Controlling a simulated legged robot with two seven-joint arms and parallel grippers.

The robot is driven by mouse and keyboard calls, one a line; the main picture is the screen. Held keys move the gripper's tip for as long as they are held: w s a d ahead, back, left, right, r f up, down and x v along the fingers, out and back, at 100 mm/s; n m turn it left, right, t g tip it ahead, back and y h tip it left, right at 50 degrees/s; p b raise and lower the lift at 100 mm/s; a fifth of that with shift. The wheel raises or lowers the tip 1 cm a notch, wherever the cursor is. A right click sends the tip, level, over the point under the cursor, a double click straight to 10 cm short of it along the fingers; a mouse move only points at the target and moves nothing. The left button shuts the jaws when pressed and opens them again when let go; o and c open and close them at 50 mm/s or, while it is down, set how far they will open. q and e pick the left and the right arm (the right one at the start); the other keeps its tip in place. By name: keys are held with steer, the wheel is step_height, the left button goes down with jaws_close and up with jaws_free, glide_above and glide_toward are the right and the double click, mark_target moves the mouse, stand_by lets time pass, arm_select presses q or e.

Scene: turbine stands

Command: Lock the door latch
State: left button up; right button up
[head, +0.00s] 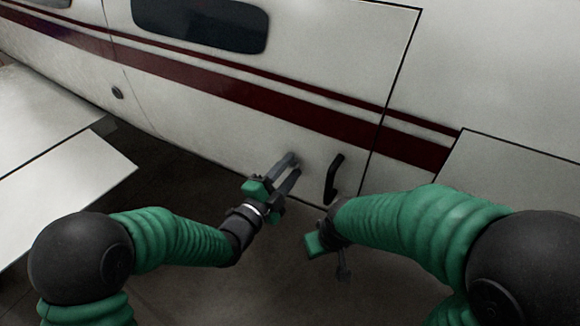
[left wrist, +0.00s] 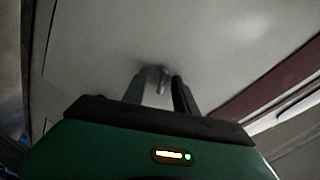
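The white aircraft door (head: 300,125) has a black, slightly bent handle (head: 334,178) near its lower right corner. My left gripper (head: 291,163) is left of this handle, its fingers pointing at the door's lower part. In the left wrist view, its two fingers (left wrist: 163,92) are apart. A small grey latch-like piece (left wrist: 161,79) on the door shows between their tips; I cannot tell whether they touch it. My right gripper (head: 343,270) hangs below the black handle, partly hidden by its own arm, and its finger opening is unclear.
A dark red stripe (head: 245,92) and a dark window (head: 200,22) lie higher on the fuselage. A white wing panel (head: 65,185) is at the left. The dark floor (head: 180,190) below the door looks clear.

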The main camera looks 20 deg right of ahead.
mark_target(290, 168)
arm_select(q)
steer(key=shift+o, duration=0.9)
steer(key=shift+b+v, duration=0.4)
steer(key=shift+v, duration=2.15)
